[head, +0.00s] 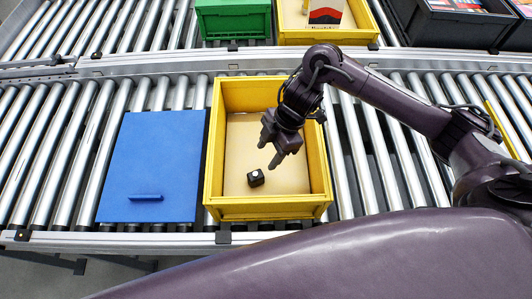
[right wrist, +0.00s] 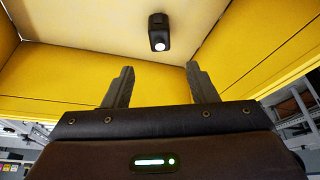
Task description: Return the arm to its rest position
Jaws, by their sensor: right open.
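My right gripper (head: 270,150) is over the inside of a yellow crate (head: 268,209), with its fingers pointing down. In the right wrist view the two fingers (right wrist: 158,88) stand wide apart with nothing between them. A small black block with a white round spot (head: 256,178) lies on the crate's tan floor, just beyond and apart from the fingertips. It also shows in the right wrist view (right wrist: 159,32). My right arm reaches in from the right side. My left gripper is not in view.
A blue panel with a handle (head: 150,165) lies on the roller conveyor, left of the crate. On the far conveyor are a green crate (head: 232,20), another yellow crate (head: 330,37) holding a box, and a dark crate (head: 460,30). The rollers right of the yellow crate are bare under my arm.

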